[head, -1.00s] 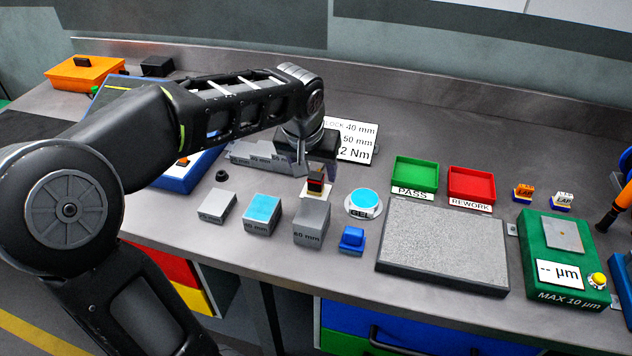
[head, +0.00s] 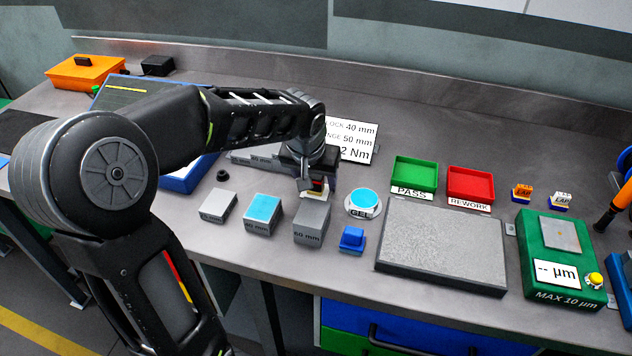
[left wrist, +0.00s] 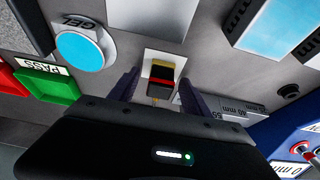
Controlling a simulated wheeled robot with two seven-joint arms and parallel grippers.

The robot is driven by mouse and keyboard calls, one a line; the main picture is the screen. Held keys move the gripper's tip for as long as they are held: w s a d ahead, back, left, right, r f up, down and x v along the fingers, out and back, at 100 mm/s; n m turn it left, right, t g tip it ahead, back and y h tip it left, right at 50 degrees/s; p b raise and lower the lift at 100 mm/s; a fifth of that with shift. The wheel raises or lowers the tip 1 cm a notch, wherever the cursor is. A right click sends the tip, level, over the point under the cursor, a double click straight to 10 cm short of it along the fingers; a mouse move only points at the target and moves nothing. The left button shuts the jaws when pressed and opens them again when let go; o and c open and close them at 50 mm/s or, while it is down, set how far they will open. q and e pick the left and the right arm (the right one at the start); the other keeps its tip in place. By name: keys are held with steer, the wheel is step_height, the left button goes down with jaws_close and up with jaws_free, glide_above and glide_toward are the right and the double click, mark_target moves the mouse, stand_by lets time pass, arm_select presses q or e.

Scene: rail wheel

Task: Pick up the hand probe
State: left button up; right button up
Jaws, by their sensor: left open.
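A small black block with red and yellow bands, which looks like the hand probe (head: 318,186), stands on a small pale base on the bench, behind the grey 60 mm block. My left gripper (head: 308,182) is right over it and hides part of it. In the left wrist view the probe (left wrist: 161,70) shows between the two dark fingers of my open left gripper (left wrist: 158,88), with gaps on both sides. I cannot tell how deep it sits between the fingers. My right gripper is not in view.
Several gauge blocks (head: 311,222) and a small blue block (head: 352,239) stand in front. A round gel pot (head: 363,203), green PASS tray (head: 414,172), red REWORK tray (head: 470,183) and grey plate (head: 440,247) lie to the right. A white sign (head: 352,140) stands behind.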

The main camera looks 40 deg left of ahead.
arm_select(q)
jaws_close()
stand_by(0.5)
